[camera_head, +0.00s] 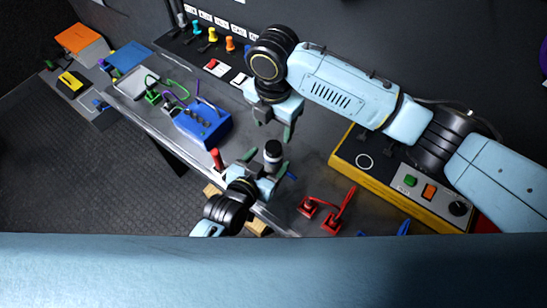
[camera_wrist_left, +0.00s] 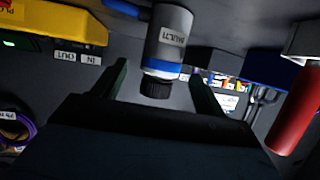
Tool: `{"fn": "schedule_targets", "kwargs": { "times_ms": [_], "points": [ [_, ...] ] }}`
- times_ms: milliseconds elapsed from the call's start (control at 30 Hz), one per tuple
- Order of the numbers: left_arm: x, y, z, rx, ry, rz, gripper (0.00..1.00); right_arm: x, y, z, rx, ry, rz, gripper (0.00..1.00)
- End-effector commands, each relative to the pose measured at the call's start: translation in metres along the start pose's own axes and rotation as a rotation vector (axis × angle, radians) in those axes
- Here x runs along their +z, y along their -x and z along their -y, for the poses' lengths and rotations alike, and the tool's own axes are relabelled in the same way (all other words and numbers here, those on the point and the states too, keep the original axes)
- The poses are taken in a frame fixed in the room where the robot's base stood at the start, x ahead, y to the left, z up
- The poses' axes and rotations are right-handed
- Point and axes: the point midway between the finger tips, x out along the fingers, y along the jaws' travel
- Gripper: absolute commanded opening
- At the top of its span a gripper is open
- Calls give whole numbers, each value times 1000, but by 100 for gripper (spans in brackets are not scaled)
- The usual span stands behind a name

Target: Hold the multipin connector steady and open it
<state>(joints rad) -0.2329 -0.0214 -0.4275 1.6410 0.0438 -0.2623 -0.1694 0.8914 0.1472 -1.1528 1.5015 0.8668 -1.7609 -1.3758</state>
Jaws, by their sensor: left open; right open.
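The multipin connector (camera_head: 272,151) stands upright on the bench, with a dark top and a pale body. In the left wrist view the connector (camera_wrist_left: 170,42) is a grey cylinder marked MULTI, with a blue ring and a black ribbed end. My left gripper (camera_head: 268,168) is open at the connector. In the wrist view its two fingers (camera_wrist_left: 160,75) stand on either side of the connector's line, with gaps showing. My right gripper (camera_head: 273,125) is open and empty, pointing down just above and behind the connector. Contact of the left fingers is not visible.
A red cylinder (camera_head: 216,159) stands left of my left gripper. A blue box (camera_head: 205,122) with cables is farther left. Red connectors (camera_head: 322,214) lie to the front right. A yellow-edged control panel (camera_head: 391,190) is at right. Bare bench shows between the connector and panel.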

Motion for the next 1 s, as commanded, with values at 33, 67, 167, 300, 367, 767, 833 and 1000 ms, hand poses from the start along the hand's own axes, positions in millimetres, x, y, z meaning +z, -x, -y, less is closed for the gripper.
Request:
{"fn": "schedule_targets", "kwargs": {
  "times_ms": [33,67,167,300,367,767,833,1000],
  "points": [
    [-1,-10,0,0,0,0,72,0,0,0,0,0,0,60],
    [-1,-14,0,0,0,0,72,0,0,0,1,0,0,60],
    [-1,-29,0,0,1,-1,72,0,0,0,1,0,0,60],
    [0,-44,0,-1,0,0,72,0,0,0,1,-1,0,60],
    [0,-48,0,-1,0,0,72,0,0,0,1,-1,0,60],
    [0,-54,1,-1,0,0,72,0,0,0,1,-1,0,60],
    [0,-54,0,-1,0,0,67,0,0,0,1,-1,0,60],
    [0,-54,0,-1,-1,0,45,0,0,0,1,-1,0,60]
  ]
}}
